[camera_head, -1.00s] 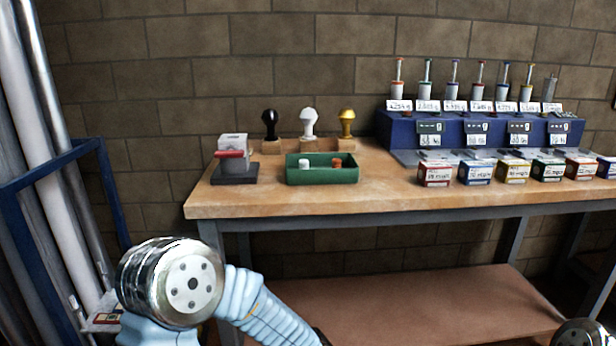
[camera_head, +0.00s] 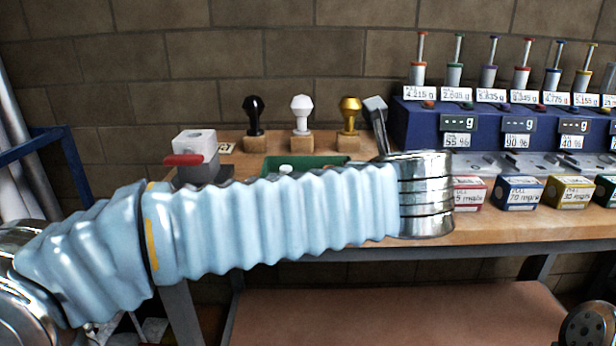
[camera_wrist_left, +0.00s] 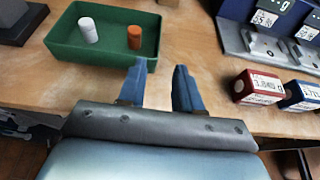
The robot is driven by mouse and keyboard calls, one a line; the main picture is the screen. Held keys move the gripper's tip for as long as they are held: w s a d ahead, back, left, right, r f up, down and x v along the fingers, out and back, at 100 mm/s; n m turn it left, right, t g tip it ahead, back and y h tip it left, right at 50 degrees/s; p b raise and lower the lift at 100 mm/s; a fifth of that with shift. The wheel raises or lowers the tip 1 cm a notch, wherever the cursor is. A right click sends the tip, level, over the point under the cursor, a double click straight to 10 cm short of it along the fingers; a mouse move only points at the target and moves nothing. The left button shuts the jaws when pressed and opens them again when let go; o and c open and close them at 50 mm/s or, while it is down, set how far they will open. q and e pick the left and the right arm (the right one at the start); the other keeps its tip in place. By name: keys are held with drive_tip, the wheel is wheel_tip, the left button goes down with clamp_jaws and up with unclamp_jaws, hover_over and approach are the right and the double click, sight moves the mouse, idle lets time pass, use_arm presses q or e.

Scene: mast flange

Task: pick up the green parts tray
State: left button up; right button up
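The green parts tray (camera_head: 300,160) is on the wooden workbench, mostly hidden behind my left arm in the head view. In the left wrist view the tray (camera_wrist_left: 65,45) shows at the upper left, with a white cylinder (camera_wrist_left: 88,30) and an orange cylinder (camera_wrist_left: 135,37) in it. My left gripper (camera_wrist_left: 159,70) is open and empty, with its two blue-grey fingers apart. The left finger overlaps the tray's near right corner in this view; I cannot tell whether it touches. My right gripper is not in view.
Black (camera_head: 254,115), white (camera_head: 302,113) and gold (camera_head: 350,114) knobbed stamps stand behind the tray. A red-handled device (camera_head: 194,150) is left of it. A blue display rack (camera_head: 425,124) and several small labelled boxes (camera_head: 518,192) are to the right. Bare bench lies between tray and boxes.

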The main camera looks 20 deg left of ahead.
use_arm(q)
drive_tip(key=x, duration=1.2)
drive_tip(key=shift+w+a+f, duration=0.1)
drive_tip(key=shift+w+f, duration=0.15)
drive_tip(key=shift+w, duration=0.05)
clamp_jaws()
